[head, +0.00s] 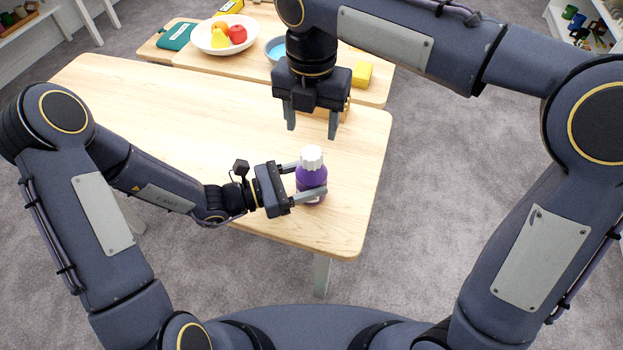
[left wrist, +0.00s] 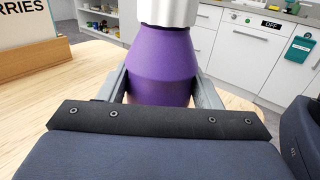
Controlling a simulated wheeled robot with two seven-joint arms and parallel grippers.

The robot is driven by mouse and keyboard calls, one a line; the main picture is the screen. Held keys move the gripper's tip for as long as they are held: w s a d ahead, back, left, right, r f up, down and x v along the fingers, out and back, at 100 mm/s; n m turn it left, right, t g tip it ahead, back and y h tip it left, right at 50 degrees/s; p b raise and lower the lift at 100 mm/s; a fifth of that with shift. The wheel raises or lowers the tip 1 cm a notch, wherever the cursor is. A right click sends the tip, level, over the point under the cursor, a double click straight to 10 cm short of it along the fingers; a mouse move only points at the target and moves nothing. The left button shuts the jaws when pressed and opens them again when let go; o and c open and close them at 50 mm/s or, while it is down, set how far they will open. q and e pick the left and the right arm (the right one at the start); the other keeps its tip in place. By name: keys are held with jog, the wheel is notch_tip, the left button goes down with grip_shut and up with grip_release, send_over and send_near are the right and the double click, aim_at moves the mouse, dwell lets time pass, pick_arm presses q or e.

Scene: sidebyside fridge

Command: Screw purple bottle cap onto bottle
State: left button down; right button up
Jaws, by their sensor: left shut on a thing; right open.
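A purple bottle (head: 311,180) stands upright near the right front of the wooden table. A white cap (head: 312,157) sits on its top; whether it is screwed tight I cannot tell. My left gripper (head: 312,180) is shut on the bottle from the left, one finger on each side of its body. In the left wrist view the purple bottle (left wrist: 165,65) fills the space between the fingers, with the lower edge of the white cap (left wrist: 168,12) above it. My right gripper (head: 312,132) is open and empty, pointing down above the table, behind and above the bottle.
The wooden table (head: 180,120) is mostly bare left of the bottle. Behind it, another table holds a white bowl of fruit (head: 226,36), a blue bowl (head: 275,50) and a yellow block (head: 362,74). The table's right edge (head: 383,160) is close to the bottle.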

aim_at(312, 153)
notch_tip(312, 153, down, 8)
jog(key=shift+f, duration=0.1)
dwell(0.4)
